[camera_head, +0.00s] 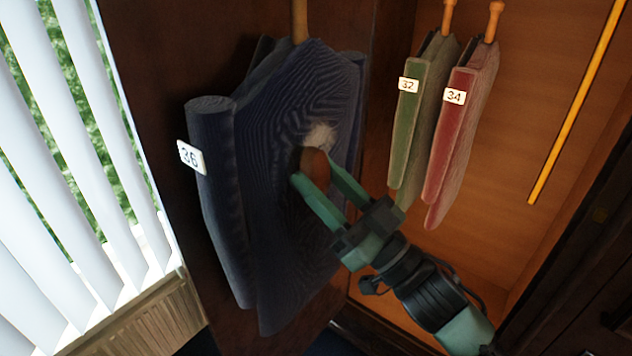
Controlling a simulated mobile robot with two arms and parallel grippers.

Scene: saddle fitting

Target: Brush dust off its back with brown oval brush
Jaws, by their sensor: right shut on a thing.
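A dark blue saddle-pad-like cloth piece (285,130) with a rolled edge and a white tag reading 36 (190,157) hangs from a wooden peg on the dark panel. A pale dust patch (320,135) shows on its surface. My right gripper (322,178) has its green fingers shut on the brown oval brush (314,161). The brush is at the cloth, just below the dust patch; whether it touches cannot be told. The brush's lower part is partly hidden by the fingers. My left gripper is not in view.
A green piece tagged 32 (408,120) and a red piece tagged 34 (450,140) hang in the open wooden cabinet (540,100) at right. A yellow rod (575,105) stands against its wall. White blinds (60,200) cover a window at left.

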